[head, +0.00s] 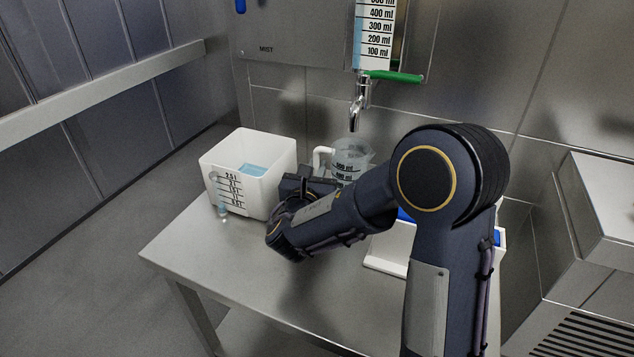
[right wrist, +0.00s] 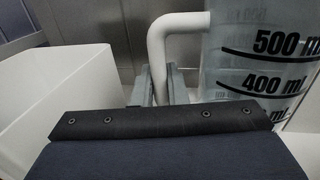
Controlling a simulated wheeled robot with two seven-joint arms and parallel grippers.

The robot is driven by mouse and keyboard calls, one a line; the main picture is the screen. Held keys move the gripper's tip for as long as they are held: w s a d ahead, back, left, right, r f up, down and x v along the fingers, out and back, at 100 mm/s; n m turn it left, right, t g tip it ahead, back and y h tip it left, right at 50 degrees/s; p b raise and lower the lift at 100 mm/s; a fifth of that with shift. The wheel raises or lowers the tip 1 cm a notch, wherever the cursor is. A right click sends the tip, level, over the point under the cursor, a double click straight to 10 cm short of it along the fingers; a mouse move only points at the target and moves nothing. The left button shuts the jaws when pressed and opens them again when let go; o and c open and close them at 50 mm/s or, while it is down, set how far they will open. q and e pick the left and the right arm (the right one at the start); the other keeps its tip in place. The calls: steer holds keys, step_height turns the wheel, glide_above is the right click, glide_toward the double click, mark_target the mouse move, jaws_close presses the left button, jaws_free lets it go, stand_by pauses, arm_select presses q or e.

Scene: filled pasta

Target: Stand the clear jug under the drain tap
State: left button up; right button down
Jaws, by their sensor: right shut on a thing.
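The clear jug (head: 351,158), marked in ml and with a white handle, is below the drain tap (head: 357,108) in the head view, with its lower part hidden behind my right arm. My right gripper (right wrist: 159,88) is shut on the jug's white handle (right wrist: 157,50) in the right wrist view. The jug's body (right wrist: 262,55) is on the right there. In the head view the right gripper (head: 310,185) is partly hidden by its own wrist. I cannot tell whether the jug's base touches the table. My left gripper is not in view.
A white container (head: 270,190) with a level scale and bluish liquid stands left of the jug. A white and blue bin (head: 385,255) is partly behind my arm. A green lever (head: 395,76) sits above the tap. The front left of the steel table (head: 200,250) is clear.

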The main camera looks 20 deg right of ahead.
steer(key=shift+w+d+f+b, duration=0.15)
steer(key=shift+f+b, duration=0.2)
steer(key=shift+f, duration=1.35)
steer(key=shift+f, duration=0.1)
steer(key=shift+f+b, duration=0.15)
steer(key=shift+b, duration=0.15)
steer(key=c, duration=1.5)
jaws_free()
steer(key=shift+o, duration=0.2)
steer(key=shift+r+p, duration=0.3)
steer(key=v, duration=1.1)
steer(key=shift+s+a+p, duration=0.3)
steer(key=shift+p, duration=0.05)
steer(key=shift+s, duration=0.1)
